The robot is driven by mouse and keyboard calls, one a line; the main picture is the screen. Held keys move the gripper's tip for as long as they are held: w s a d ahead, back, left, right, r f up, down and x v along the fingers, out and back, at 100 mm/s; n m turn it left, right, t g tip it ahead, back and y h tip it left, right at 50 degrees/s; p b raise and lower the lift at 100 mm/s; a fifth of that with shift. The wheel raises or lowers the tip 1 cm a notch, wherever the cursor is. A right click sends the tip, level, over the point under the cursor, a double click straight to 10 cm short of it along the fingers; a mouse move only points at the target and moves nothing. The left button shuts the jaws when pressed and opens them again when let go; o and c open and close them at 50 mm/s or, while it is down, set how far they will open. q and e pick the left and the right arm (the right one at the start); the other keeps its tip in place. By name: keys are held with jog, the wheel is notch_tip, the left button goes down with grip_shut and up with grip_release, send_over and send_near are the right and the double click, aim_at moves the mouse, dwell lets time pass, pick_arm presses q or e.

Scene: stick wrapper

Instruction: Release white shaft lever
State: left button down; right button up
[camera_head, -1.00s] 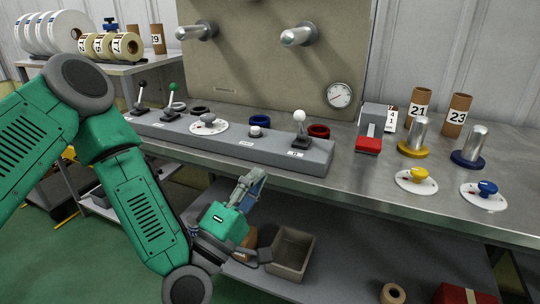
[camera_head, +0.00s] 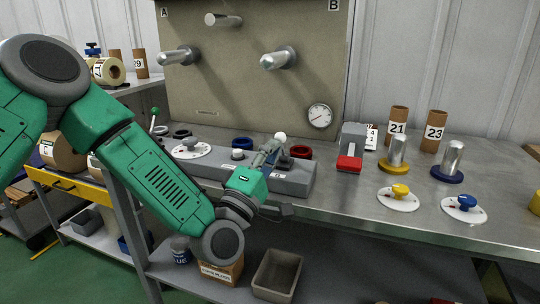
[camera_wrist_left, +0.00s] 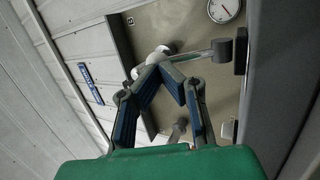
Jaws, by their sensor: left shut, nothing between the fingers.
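The lever with the white ball knob (camera_head: 280,136) stands at the right end of the grey control box (camera_head: 300,179). The gripper partly hides its shaft in the head view. My left gripper (camera_head: 273,148) is beside the knob, its fingers shut and empty. In the left wrist view, the fingertips (camera_wrist_left: 166,66) meet close to the white knob (camera_wrist_left: 156,55); whether they touch it I cannot tell. The lever's shaft (camera_wrist_left: 195,54) runs right from the knob to a dark base. My right gripper is not in view.
To the right stand a grey block with a red front (camera_head: 350,150), yellow (camera_head: 400,190) and blue knobs, and metal posts. The bench front right of the box is clear.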

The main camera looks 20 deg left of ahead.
pick_arm(q)
jog(key=shift+w+r+g+p, duration=0.3)
jog(key=shift+r+g+p, duration=0.3)
jog(key=shift+p, duration=1.2)
jog(key=w+r+g+p, duration=0.1)
jog(key=p, duration=0.2)
jog(key=g+y+p, duration=0.1)
jog(key=g+p, duration=0.1)
jog(key=p, duration=0.1)
jog(key=w+r+n+g+p, duration=0.1)
jog(key=p, duration=0.3)
jog(key=shift+w+d+r+g+y, duration=0.1)
jog(key=shift+w+r+g+y, duration=0.2)
jog(key=w+g+p, duration=0.1)
jog(key=g+p, duration=0.1)
jog(key=p, duration=0.1)
jog(key=w+g+p, duration=0.1)
jog(key=p, duration=0.3)
jog(key=shift+w+r+n+g, duration=0.1)
jog(key=shift+w+n+g, duration=0.3)
jog(key=shift+w+d+f+g+p, duration=0.1)
jog(key=shift+w+f+g+p, duration=0.1)
jog(key=shift+w+g+p, duration=0.3)
jog(key=shift+w+f, duration=0.15)
jog(key=shift+w, duration=0.05)
jog(key=shift+w, duration=0.1)
jog(key=shift+r+y, duration=0.2)
jog(key=shift+y, duration=0.1)
